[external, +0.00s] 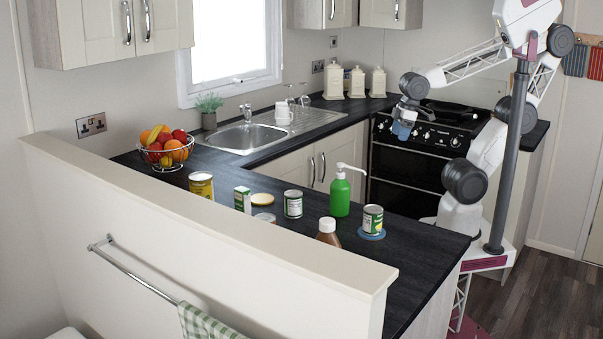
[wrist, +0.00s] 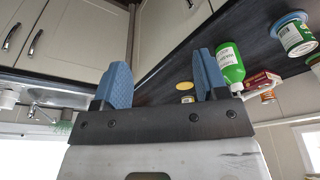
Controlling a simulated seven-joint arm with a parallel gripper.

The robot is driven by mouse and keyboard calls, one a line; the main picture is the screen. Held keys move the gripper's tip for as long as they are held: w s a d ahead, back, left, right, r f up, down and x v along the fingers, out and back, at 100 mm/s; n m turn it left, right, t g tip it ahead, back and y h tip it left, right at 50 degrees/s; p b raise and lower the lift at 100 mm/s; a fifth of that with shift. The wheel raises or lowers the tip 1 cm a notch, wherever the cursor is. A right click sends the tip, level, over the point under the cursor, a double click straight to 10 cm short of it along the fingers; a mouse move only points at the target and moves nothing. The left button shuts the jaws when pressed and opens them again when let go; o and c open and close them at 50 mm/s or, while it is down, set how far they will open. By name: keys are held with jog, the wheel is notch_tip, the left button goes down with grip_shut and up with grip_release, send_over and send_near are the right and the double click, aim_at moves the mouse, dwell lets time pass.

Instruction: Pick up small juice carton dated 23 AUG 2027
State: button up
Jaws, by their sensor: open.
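A small white and green carton (external: 242,199) stands on the dark worktop, behind the low wall, between a yellow tin and a round tan lid. It is too small to read any date on it. A small red box-like thing (wrist: 262,80) shows beside the green bottle in the wrist view; I cannot tell if it is a carton. My gripper (external: 403,130) is raised in front of the black cooker, well away from the worktop items. Its blue fingers are wide apart and empty in the wrist view (wrist: 160,78).
A green pump bottle (external: 340,191), a tin (external: 373,219) on a blue coaster, another tin (external: 293,204), a brown bottle (external: 327,238) and a yellow tin (external: 201,185) share the worktop. A fruit bowl (external: 166,150) stands far left. The low wall (external: 215,200) edges the worktop.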

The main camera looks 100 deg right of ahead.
jog(key=shift+o, duration=0.3)
jog(key=shift+o, duration=1)
jog(key=shift+w, duration=0.1)
